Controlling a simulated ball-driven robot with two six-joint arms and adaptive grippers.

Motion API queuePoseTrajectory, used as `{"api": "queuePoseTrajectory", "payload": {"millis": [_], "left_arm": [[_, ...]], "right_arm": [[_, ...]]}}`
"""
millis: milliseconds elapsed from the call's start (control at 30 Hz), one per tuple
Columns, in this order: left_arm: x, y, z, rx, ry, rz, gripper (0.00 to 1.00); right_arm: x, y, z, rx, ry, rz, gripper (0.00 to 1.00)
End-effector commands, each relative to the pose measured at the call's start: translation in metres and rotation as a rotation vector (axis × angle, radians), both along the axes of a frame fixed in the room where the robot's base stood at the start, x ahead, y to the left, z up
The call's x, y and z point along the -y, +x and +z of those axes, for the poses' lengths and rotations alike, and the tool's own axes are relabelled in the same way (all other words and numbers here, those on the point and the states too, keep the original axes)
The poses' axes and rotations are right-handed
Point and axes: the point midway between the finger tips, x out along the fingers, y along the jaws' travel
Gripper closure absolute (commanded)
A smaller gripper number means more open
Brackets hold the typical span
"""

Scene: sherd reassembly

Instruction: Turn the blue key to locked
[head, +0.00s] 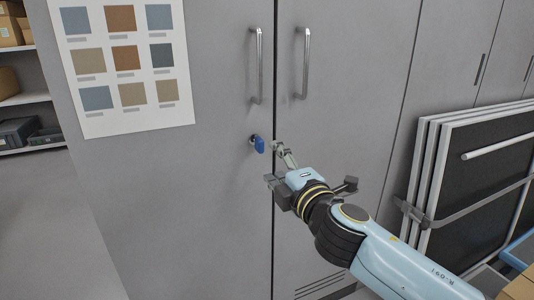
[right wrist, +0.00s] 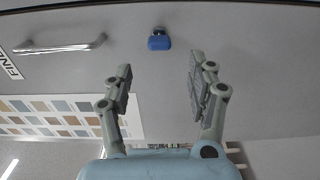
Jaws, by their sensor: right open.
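The blue key (head: 259,144) sits in a lock on the left door of a grey cabinet (head: 225,220), below the left handle. In the right wrist view the blue key (right wrist: 159,43) is ahead of my right gripper, between the lines of its two fingers and beyond their tips. My right gripper (head: 277,164) is just to the right of and below the key in the head view, apart from it. Its fingers (right wrist: 160,85) are spread open and empty. My left gripper is not in view.
Two vertical bar handles (head: 256,65) (head: 302,63) stand out above the key. A colour sample chart (head: 126,100) is on the left door. Folded framed panels (head: 470,180) lean at the right. Shelves with boxes (head: 12,95) are at the far left.

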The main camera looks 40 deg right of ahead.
Motion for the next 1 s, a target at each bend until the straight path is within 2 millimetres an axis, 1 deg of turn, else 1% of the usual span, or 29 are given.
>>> {"api": "queuePoseTrajectory", "payload": {"millis": [33,100,267,833,867,933,967,1000], "left_arm": [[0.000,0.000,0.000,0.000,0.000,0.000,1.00],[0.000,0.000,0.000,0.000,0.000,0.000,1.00],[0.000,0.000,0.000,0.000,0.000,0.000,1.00],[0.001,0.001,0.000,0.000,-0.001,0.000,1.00],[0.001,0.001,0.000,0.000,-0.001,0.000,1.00],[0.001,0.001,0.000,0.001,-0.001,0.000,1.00],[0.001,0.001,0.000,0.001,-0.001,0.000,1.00],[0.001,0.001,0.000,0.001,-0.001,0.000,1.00]], "right_arm": [[-0.002,-0.010,0.000,-0.002,0.001,0.000,0.42],[-0.005,-0.019,0.000,-0.001,0.001,0.000,0.42],[-0.007,-0.031,0.000,0.000,0.000,0.000,0.42],[-0.008,-0.031,0.001,0.003,0.002,-0.001,0.42],[-0.008,-0.031,-0.002,-0.003,0.004,-0.003,0.42],[-0.006,-0.031,-0.018,-0.033,0.012,-0.009,0.42],[-0.005,-0.032,-0.029,-0.053,0.022,-0.012,0.42],[-0.004,-0.034,-0.049,-0.088,0.044,-0.018,0.42]]}}
